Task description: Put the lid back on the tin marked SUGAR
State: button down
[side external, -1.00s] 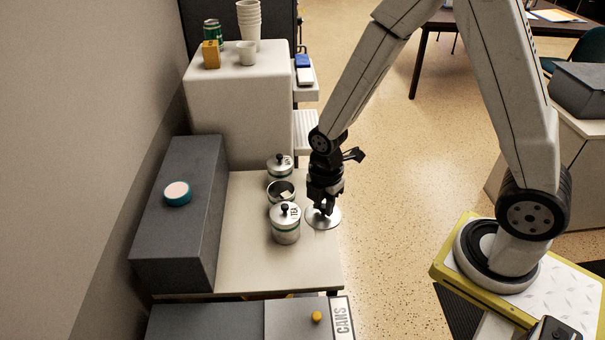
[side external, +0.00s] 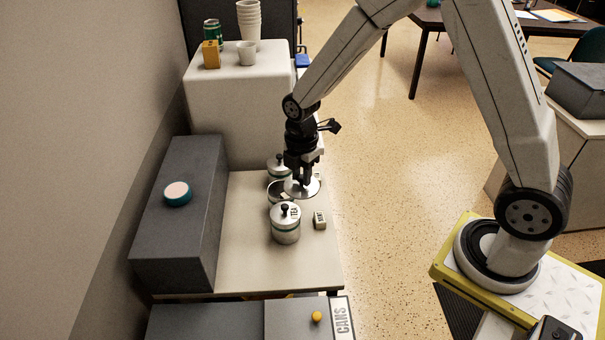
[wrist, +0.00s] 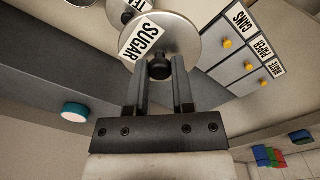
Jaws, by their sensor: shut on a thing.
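My gripper (side external: 303,181) is shut on the knob of a round silver lid (side external: 311,188). It holds the lid level, above and slightly right of the open tin (side external: 275,198), partly covering the tin's mouth in the side view. I cannot tell the height of the gap. In the wrist view my gripper (wrist: 160,77) has the dark knob (wrist: 160,68) between its fingers. A white SUGAR tag (wrist: 142,38) shows against the lid (wrist: 183,40); the lid hides most of what lies beyond it.
The lidded TEA tin (side external: 285,228) stands just in front of the open tin, and another lidded tin (side external: 279,166) stands behind. A small pale block (side external: 320,220) lies right of TEA. A grey box (side external: 178,235) flanks the left. The front counter (side external: 265,265) is clear.

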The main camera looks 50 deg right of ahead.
jog(key=w+d, duration=0.5)
jog(key=w, duration=0.7)
jog(key=shift+w+d+f, duration=0.1)
jog(key=shift+w+f, duration=0.05)
jog(key=shift+f, duration=1.15)
jog(key=shift+w+d+f, duration=0.1)
jog(key=shift+f, duration=1.2)
jog(key=shift+f, duration=0.15)
jog(key=shift+f, duration=3)
jog(key=shift+f, duration=0.2)
grip_release()
